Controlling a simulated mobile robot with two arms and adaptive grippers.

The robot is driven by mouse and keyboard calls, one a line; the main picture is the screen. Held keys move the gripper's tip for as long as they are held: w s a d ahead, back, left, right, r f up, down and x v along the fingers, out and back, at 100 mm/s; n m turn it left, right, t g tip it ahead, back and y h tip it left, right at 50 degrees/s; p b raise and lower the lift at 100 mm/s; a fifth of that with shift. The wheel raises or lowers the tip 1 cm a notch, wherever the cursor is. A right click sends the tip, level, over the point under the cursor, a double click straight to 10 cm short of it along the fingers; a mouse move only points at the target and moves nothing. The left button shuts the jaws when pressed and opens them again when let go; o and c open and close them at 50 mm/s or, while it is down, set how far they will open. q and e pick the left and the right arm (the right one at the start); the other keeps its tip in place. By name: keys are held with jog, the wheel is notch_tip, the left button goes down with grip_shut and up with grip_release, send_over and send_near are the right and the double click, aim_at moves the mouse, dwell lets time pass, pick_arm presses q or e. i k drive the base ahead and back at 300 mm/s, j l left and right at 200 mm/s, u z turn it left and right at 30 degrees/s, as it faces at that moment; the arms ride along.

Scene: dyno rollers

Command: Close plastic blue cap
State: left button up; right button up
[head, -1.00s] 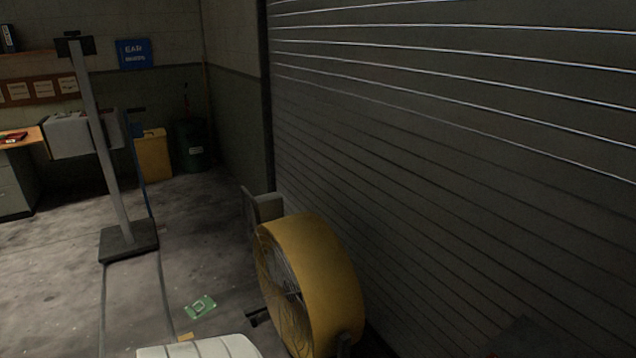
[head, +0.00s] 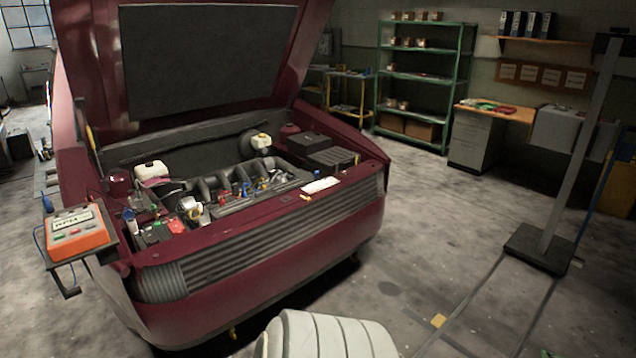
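A dark red car (head: 250,265) stands with its hood (head: 210,60) raised and its engine bay open. A small blue part (head: 129,214) shows at the left front of the bay. It is too small to tell whether it is the plastic cap, or whether it is open or shut. Another small blue spot (head: 247,185) shows near the middle of the engine (head: 235,195). Neither of my grippers is in view.
An orange device (head: 75,232) rests on a small tray at the car's left front corner. A grey post (head: 580,150) on a dark base stands at the right. Green shelves (head: 423,72) and a desk (head: 485,140) stand behind. The floor right of the car is mostly clear.

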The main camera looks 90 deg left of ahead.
aim_at(129, 213)
jog(key=u, duration=3.95)
